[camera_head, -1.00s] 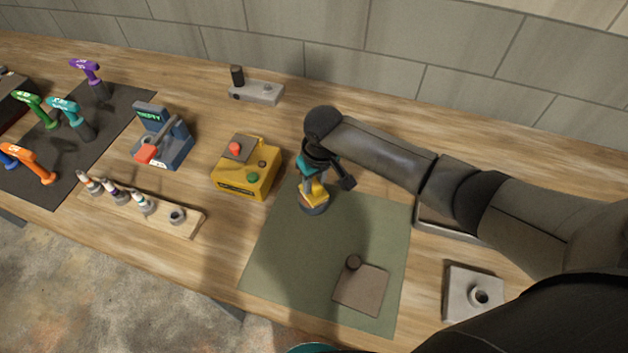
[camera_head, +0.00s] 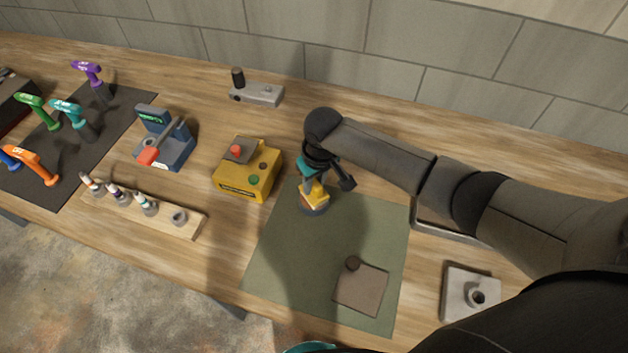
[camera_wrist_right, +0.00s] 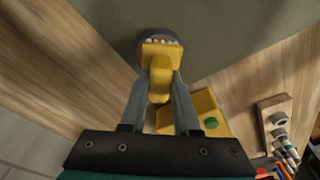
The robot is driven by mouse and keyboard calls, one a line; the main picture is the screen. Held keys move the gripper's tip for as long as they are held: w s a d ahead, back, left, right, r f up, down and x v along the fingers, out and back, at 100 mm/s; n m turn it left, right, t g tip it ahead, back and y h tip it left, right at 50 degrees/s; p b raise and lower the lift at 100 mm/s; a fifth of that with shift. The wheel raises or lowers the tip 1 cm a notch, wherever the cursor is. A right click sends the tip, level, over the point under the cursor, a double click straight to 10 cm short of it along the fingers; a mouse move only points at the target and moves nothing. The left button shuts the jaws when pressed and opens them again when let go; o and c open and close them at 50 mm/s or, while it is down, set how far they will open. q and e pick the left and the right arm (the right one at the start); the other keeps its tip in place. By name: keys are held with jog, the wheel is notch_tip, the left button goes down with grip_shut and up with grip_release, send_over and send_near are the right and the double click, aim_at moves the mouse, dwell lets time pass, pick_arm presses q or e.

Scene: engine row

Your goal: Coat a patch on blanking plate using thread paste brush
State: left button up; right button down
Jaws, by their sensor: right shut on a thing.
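My right gripper (camera_head: 313,182) is shut on a yellow tool (camera_head: 315,194), which I take to be the thread paste brush. In the right wrist view, the fingers (camera_wrist_right: 160,90) close on the yellow handle (camera_wrist_right: 159,84). The tool's wide end, with a pale row along it, is at a round dark pot (camera_head: 315,209) at the back of the green mat. I cannot tell how deep the end sits in the pot. A flat brown square (camera_head: 361,291), likely the blanking plate, lies at the mat's front, apart from the gripper. My left gripper does not show.
A yellow button box (camera_head: 246,182) stands just left of the pot. A wooden rack (camera_head: 190,227) with small bottles, a blue tester (camera_head: 178,153) and coloured drivers are farther left. A grey block (camera_head: 458,292) is at right. The green mat (camera_head: 290,262) is mostly clear.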

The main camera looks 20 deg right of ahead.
jog(key=shift+r+p, duration=2)
jog(key=shift+r, duration=0.1)
jog(key=shift+w+r, duration=0.1)
jog(key=shift+r, duration=0.95)
jog(key=b, duration=0.5)
jog(key=shift+w+a+r+m, duration=0.2)
jog(key=shift+w+r+m, duration=0.15)
jog(key=shift+w+m, duration=0.05)
jog(key=s+b, duration=0.1)
jog(key=b, duration=0.2)
jog(key=r+m+b, duration=0.1)
jog(key=b, duration=0.2)
jog(key=shift+s+b, duration=0.3)
jog(key=shift+s, duration=0.1)
jog(key=s+d+f+m+b, duration=0.1)
jog(key=s+d+b, duration=0.2)
jog(key=s+b, duration=0.6)
jog(key=b, duration=0.3)
jog(key=shift+s+f, duration=0.2)
jog(key=shift+f, duration=0.15)
